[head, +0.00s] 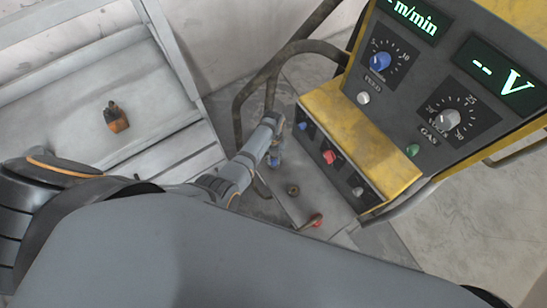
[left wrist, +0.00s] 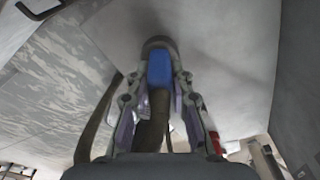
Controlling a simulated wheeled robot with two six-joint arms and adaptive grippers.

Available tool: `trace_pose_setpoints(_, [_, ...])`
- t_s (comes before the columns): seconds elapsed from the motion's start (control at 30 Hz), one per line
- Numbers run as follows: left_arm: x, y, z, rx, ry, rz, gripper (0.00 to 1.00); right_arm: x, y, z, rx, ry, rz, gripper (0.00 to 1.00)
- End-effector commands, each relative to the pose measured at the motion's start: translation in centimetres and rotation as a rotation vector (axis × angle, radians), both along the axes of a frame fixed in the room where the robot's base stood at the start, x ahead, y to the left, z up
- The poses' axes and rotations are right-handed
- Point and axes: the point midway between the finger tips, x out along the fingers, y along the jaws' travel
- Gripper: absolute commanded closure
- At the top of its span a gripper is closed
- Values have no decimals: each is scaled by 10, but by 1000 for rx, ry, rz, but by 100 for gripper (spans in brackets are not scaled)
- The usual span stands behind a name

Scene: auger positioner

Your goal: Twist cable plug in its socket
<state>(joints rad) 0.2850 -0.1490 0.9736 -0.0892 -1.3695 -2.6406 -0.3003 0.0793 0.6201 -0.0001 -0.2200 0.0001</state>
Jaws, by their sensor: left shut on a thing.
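My left gripper (head: 274,148) is at the lower front of the welding machine, left of its row of knobs. It is shut on a blue cable plug (left wrist: 159,68), a bit of which also shows in the head view (head: 275,160). In the left wrist view the fingers (left wrist: 158,85) flank the plug. A dark cable (left wrist: 152,125) runs back from it between them. The plug's far end meets a dark round socket (left wrist: 157,43); how deep it sits or how it is turned, I cannot tell. My right gripper is not in view.
The machine's yellow cover (head: 365,143) and display panel (head: 440,75) rise to the right. A dark ring-like socket (head: 293,190) and a red plug (head: 315,220) lie along the lower front. A bent tube handle (head: 290,50) stands behind my gripper. An orange-brown object (head: 116,118) rests on the left bench.

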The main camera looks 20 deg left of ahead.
Motion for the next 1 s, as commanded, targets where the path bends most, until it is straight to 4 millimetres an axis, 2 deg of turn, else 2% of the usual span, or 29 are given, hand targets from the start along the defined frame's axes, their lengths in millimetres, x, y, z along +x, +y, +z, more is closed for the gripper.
trace_pose_setpoints(0.27, [0, 0, 4, 0, 2, -323, 100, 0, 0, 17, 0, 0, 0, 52])
trace_pose_setpoints(0.63, [0, 0, 3, 1, 1, -405, 100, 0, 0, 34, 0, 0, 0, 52])
trace_pose_setpoints(0.97, [0, 0, 0, 1, 0, -421, 100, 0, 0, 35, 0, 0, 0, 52])
trace_pose_setpoints(1.0, [0, 0, 0, 1, 0, -421, 78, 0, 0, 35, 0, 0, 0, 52])
